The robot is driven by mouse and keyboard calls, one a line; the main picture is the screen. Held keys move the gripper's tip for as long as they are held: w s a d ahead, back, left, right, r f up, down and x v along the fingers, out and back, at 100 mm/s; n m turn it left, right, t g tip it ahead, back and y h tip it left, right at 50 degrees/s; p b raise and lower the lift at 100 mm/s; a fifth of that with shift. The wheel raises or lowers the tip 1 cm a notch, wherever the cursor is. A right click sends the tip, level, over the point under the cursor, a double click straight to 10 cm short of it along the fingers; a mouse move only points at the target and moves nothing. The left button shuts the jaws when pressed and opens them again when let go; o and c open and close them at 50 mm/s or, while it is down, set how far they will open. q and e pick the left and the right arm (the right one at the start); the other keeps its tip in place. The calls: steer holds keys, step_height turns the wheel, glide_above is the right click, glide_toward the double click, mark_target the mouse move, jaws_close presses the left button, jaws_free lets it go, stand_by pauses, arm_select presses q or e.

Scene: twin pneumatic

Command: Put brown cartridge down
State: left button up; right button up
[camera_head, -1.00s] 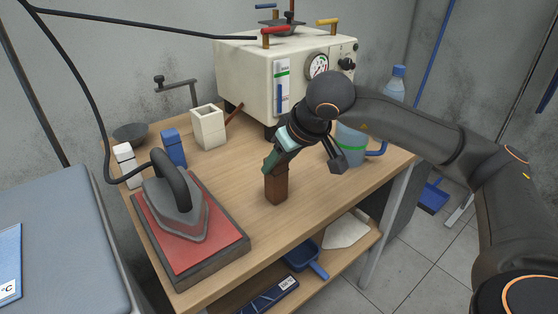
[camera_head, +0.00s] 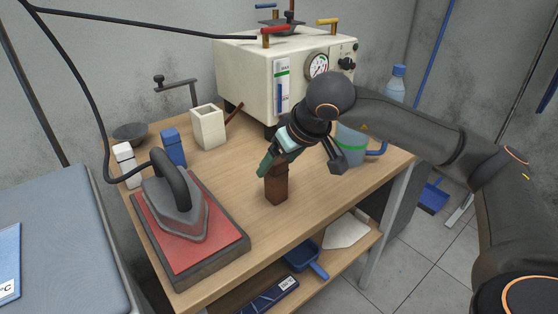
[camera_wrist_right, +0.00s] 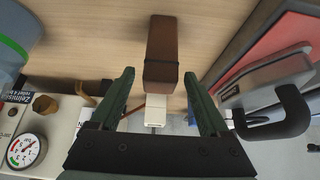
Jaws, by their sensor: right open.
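The brown cartridge (camera_head: 276,188) stands upright on the wooden table, right of the iron. My right gripper (camera_head: 275,160) is just above its top, pointing down at it. In the right wrist view the brown cartridge (camera_wrist_right: 162,55) shows ahead of and between the spread fingers of the right gripper (camera_wrist_right: 160,78), with gaps on both sides. The gripper is open and holds nothing. My left gripper is out of view.
A grey iron (camera_head: 178,200) rests on a red pad (camera_head: 215,256) to the left. A blue cartridge (camera_head: 172,146), a white cartridge (camera_head: 126,163) and a cream holder (camera_head: 208,127) stand behind. A cream machine (camera_head: 242,78) fills the back. Table around the brown cartridge is clear.

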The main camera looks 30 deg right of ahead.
steer(key=shift+r, duration=0.1)
steer(key=p+v, duration=0.1)
steer(key=v, duration=0.2)
steer(key=shift+s+r, duration=0.1)
steer(key=shift+r, duration=0.3)
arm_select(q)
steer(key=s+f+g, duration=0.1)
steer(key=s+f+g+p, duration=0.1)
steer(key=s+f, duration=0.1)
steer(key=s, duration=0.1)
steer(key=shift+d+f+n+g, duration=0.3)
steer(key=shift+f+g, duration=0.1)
arm_select(e)
steer(key=v, duration=0.8)
steer(key=shift+s, duration=0.15)
